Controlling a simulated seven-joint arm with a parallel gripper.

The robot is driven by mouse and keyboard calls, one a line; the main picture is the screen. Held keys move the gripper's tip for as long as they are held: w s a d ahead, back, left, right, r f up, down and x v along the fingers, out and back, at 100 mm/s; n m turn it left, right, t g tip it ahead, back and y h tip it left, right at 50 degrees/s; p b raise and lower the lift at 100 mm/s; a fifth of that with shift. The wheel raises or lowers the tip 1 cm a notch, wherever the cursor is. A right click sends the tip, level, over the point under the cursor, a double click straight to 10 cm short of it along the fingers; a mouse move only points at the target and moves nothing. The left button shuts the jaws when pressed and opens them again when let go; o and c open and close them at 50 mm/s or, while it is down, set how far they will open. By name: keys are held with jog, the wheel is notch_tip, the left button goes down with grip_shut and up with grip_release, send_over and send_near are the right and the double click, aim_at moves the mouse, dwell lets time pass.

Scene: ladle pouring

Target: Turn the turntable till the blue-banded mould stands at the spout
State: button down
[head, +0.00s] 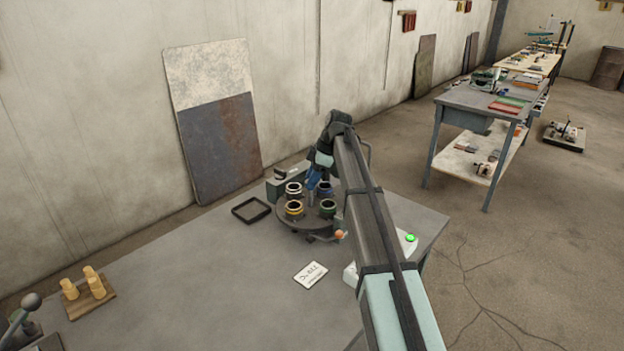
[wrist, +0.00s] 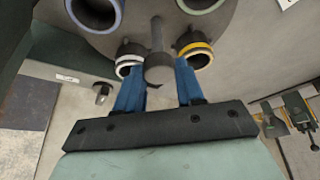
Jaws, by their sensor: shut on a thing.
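The dark round turntable (head: 309,226) stands on the table and carries moulds in a ring. The blue-banded mould (head: 326,188) is at the back right, green-banded (head: 328,208) front right, yellow-banded (head: 294,208) front left, white-banded (head: 293,188) back left. In the wrist view the white-banded (wrist: 130,62) and yellow-banded (wrist: 196,48) moulds are nearest. My gripper (wrist: 158,82) comes down over the turntable's middle, its blue fingers either side of a grey upright post (wrist: 158,66), shut on it. I cannot clearly make out the spout; a dark green box (head: 279,189) stands beside the white-banded mould.
A black square tray (head: 251,210) lies left of the turntable. A white card (head: 311,274) lies in front, and an orange ball (head: 340,234) is at the turntable's front right. A board with wooden pegs (head: 92,300) is at front left. Between them the table is clear.

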jog(key=c, duration=0.7)
grip_release()
jog(key=v, duration=1.4)
jog(key=shift+f, duration=0.1)
jog(key=shift+d+f, duration=0.1)
jog(key=shift+d, duration=0.05)
